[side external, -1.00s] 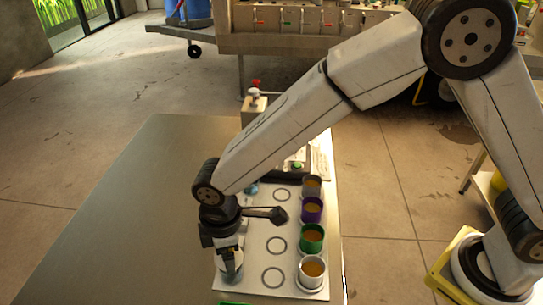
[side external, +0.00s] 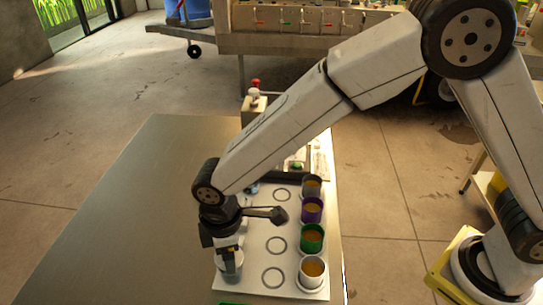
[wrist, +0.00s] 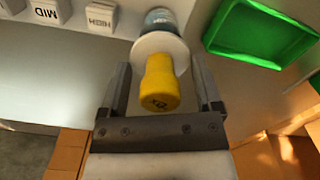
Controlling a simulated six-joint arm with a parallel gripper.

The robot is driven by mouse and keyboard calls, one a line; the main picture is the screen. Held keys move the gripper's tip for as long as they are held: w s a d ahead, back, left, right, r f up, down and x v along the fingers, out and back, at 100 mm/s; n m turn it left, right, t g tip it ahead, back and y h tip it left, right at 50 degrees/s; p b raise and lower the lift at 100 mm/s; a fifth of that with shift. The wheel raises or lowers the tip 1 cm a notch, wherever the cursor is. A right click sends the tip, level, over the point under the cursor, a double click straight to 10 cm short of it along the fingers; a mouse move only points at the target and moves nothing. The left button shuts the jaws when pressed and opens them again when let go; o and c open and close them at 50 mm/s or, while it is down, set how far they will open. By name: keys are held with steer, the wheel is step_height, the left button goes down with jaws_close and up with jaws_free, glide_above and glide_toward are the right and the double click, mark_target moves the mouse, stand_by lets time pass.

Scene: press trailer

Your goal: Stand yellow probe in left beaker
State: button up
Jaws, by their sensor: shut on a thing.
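The yellow probe (wrist: 160,85) is between the two fingers of my gripper (wrist: 163,92), which is shut on it. A pale round disc lies around or behind the probe's far end in the wrist view. A clear, bluish glass beaker (wrist: 161,18) shows just past that disc. In the side view my gripper (side external: 229,243) points down over a clear beaker (side external: 231,267) at the near left of the white board. Only a small bit of yellow shows there. I cannot tell how far the probe's lower end reaches into the beaker.
Cups with orange-brown contents, white (side external: 312,272), green (side external: 312,239) and purple (side external: 312,210) among them, line the board's right side. A green tray (wrist: 262,32) lies near the gripper. Blocks marked MID (wrist: 50,10) and HIGH (wrist: 101,17) stand nearby. The table's left (side external: 120,220) is clear.

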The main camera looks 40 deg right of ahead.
steer(key=shift+f, duration=0.6)
stand_by(0.6)
steer(key=o, duration=1.2)
steer(key=shift+r, duration=0.1)
steer(key=shift+r, duration=5.4)
steer(key=shift+r, duration=0.1)
steer(key=shift+r, duration=4.4)
